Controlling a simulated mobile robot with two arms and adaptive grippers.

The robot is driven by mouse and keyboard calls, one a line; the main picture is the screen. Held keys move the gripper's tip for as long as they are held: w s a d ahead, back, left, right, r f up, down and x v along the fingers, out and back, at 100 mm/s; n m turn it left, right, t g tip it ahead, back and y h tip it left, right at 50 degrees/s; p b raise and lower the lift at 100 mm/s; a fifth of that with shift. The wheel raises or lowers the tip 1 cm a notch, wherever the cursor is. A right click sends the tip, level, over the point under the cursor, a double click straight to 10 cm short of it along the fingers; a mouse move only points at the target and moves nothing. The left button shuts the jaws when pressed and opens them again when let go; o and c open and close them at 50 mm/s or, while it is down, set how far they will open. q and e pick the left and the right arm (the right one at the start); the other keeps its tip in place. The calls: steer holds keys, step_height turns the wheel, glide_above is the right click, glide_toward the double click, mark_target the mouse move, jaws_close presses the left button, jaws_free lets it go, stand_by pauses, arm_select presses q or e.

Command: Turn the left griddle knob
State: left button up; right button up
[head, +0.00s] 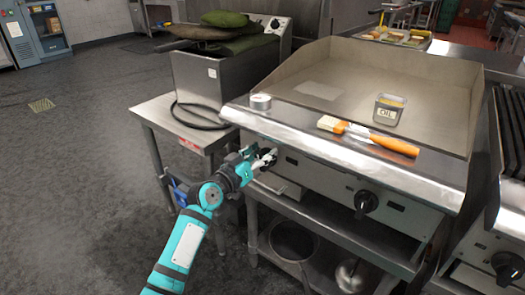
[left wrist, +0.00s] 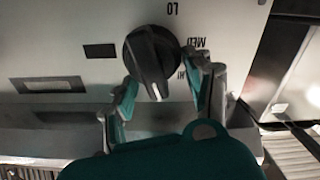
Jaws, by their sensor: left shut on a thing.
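The left griddle knob (left wrist: 152,62) is black and round with a raised grip bar, on the steel front panel of the griddle (head: 345,190). In the left wrist view the bar stands slightly tilted, and the markings LO and MED show around the knob. In the head view my left gripper (head: 266,160) is at this knob and mostly hides it. In the left wrist view the fingers of my left gripper (left wrist: 160,95) lie on either side of the knob, shut on it. The right griddle knob (head: 366,201) is uncovered. My right gripper is not in view.
A fryer (head: 208,85) stands on a steel table to the left.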

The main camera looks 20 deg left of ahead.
arm_select(q)
steer(key=shift+n, duration=0.8)
steer(key=shift+a+f+n+p, duration=0.1)
steer(key=shift+n+p, duration=0.2)
steer(key=shift+p, duration=0.1)
steer(key=shift+w+a+f+n+p, duration=0.1)
steer(key=shift+n+p, duration=0.05)
steer(key=shift+n, duration=0.5)
steer(key=shift+a+f+n+p, duration=0.1)
steer(key=shift+n+p, duration=0.05)
steer(key=shift+n, duration=0.5)
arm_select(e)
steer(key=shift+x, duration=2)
arm_select(q)
steer(key=o, duration=0.9)
steer(key=shift+d, duration=0.1)
steer(key=shift+o, duration=0.2)
steer(key=shift+r, duration=0.1)
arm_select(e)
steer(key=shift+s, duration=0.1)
